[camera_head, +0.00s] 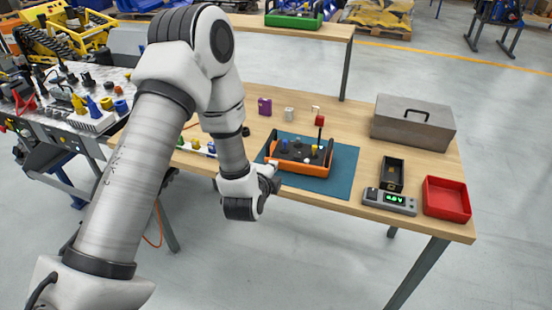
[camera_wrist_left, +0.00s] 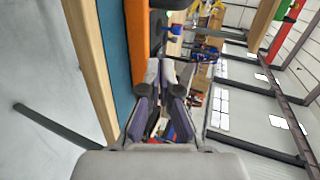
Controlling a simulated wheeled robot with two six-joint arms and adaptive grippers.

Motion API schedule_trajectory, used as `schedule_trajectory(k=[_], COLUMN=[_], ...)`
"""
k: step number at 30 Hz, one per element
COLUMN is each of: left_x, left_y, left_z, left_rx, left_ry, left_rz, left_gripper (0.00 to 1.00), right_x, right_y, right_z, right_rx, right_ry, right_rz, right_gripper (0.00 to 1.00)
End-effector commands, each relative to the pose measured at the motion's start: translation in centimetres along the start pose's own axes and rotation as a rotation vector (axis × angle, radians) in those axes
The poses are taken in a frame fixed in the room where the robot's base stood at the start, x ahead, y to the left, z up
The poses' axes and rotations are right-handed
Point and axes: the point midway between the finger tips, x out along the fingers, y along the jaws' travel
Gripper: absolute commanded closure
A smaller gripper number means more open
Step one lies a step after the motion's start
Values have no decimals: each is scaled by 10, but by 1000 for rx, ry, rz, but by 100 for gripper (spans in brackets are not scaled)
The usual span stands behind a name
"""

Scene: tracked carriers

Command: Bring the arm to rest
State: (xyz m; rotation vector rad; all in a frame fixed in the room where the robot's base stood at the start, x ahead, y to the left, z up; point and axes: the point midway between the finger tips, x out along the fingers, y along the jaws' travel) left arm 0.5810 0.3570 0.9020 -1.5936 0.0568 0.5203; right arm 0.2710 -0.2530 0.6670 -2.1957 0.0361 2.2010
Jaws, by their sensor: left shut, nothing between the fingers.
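My left arm comes in from the left in the head view, and its gripper (camera_head: 272,174) is at the table's front edge, by the left front corner of the blue mat. In the left wrist view the fingers of this gripper (camera_wrist_left: 168,78) are shut with nothing held. An orange carrier (camera_head: 306,168) with several small parts and a red-topped post stands on the blue mat (camera_head: 343,178), just beyond the gripper. The carrier's orange side (camera_wrist_left: 138,40) also shows close up in the left wrist view. My right gripper is not in view.
The wooden table (camera_head: 360,134) holds a grey metal case (camera_head: 412,122), a black bin (camera_head: 392,174), a meter with a green display (camera_head: 390,201), a red bin (camera_head: 446,199) and a purple piece (camera_head: 264,106). A crowded bench (camera_head: 75,113) stands at left. Floor in front is clear.

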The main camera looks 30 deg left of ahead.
Motion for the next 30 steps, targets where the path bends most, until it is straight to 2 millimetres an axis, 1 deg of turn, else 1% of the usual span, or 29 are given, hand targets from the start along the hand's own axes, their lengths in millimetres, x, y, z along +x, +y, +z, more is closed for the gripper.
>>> schedule_trajectory(k=[1, 4, 18, 20, 22, 23, 26, 27, 28, 29, 30], left_x=[-4, -7, -7, -7, -8, -8, -23, -34, -45, -58, -76], left_y=[2, 2, 2, 7, 27, 41, 107, 139, 164, 189, 221], left_z=[0, 0, 0, 0, 0, -1, -9, -12, -15, -16, -18], left_rx=[0, 0, 0, 3, 20, 35, 108, 112, 86, 43, -41], left_ry=[0, 0, 0, -1, 0, 3, 34, 51, 59, 61, 48], left_rz=[2, 0, 0, 9, 43, 68, 201, 282, 353, 429, 535], left_gripper=[100, 100, 100, 100, 100, 100, 100, 100, 100, 100, 100], right_x=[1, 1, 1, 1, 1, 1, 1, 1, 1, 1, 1], right_y=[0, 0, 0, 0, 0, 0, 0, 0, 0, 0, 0], right_z=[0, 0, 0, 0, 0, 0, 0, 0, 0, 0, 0], right_rx=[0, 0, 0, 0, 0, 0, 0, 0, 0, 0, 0], right_ry=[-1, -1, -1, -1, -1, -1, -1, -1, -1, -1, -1], right_rz=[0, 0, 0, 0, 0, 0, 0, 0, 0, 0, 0], right_gripper=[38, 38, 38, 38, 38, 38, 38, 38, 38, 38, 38])
